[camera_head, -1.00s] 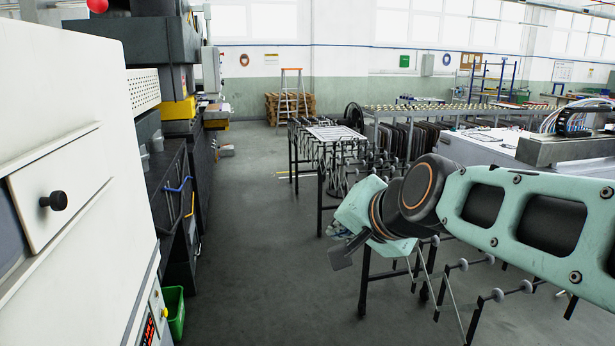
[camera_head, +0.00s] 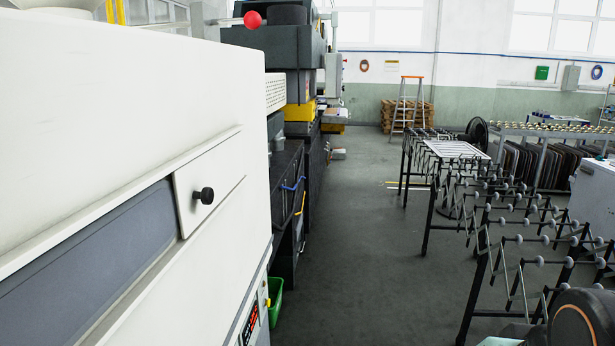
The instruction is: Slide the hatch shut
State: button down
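The hatch (camera_head: 190,182) is a white sliding panel on the side of the large white machine at the left. A round black knob (camera_head: 207,195) sticks out from it. The hatch sits at the right end of a long sloping slot, and a dark grey area (camera_head: 90,265) lies uncovered to its left. Only a rounded dark part of my arm with an orange ring shows in the lower right corner, well apart from the hatch. My gripper is out of the picture. Nothing touches the knob.
The white machine (camera_head: 120,110) fills the left side. A red ball knob (camera_head: 252,19) sits above its far end, and a green bin (camera_head: 276,298) stands at its foot. Roller stands (camera_head: 500,215) line the right. The grey floor (camera_head: 370,270) between is clear.

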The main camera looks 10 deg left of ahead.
aim_at(201, 183)
jog(key=u, duration=1.4)
jog(key=i+l+z, duration=0.1)
jog(key=l+z, duration=0.2)
jog(key=l, duration=0.25)
jog(key=k+l+z, duration=0.1)
jog(key=l, duration=0.3)
jog(key=i+j, duration=0.1)
jog(key=i, duration=0.05)
